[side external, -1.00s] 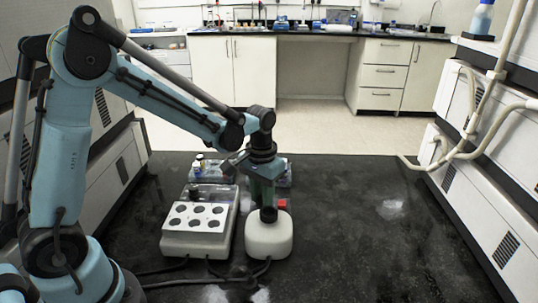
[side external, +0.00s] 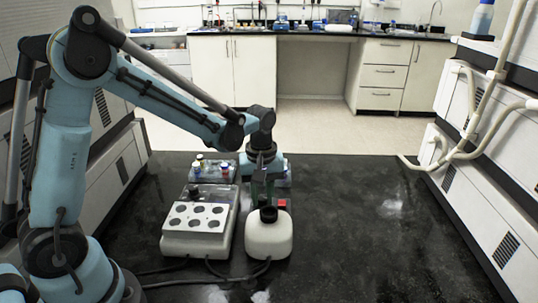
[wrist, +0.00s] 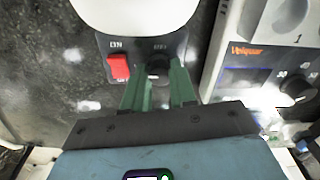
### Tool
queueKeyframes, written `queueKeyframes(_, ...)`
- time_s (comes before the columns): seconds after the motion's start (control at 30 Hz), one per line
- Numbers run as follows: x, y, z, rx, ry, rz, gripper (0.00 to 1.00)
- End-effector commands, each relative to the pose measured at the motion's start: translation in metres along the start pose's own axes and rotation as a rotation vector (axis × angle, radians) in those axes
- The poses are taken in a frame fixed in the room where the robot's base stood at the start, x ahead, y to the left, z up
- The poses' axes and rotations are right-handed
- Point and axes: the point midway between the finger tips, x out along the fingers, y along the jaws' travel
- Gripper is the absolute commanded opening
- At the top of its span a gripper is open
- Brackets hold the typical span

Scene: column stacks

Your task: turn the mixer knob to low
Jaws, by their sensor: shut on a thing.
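The knob's pointer cannot be read.
A white block unit with round wells (side external: 196,222) stands just left of the mixer; its front panel and dark knob (wrist: 296,91) show in the wrist view. A rack of capped vials (side external: 213,169) sits behind it. Cables lie in front. The black bench at right is clear.

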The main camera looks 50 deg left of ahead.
Motion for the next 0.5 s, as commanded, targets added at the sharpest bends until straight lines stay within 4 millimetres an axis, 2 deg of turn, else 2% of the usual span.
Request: queueKeyframes(0.5,-0.0006,0.0001,-0.0003,-0.084,0.000,0.000,0.00)
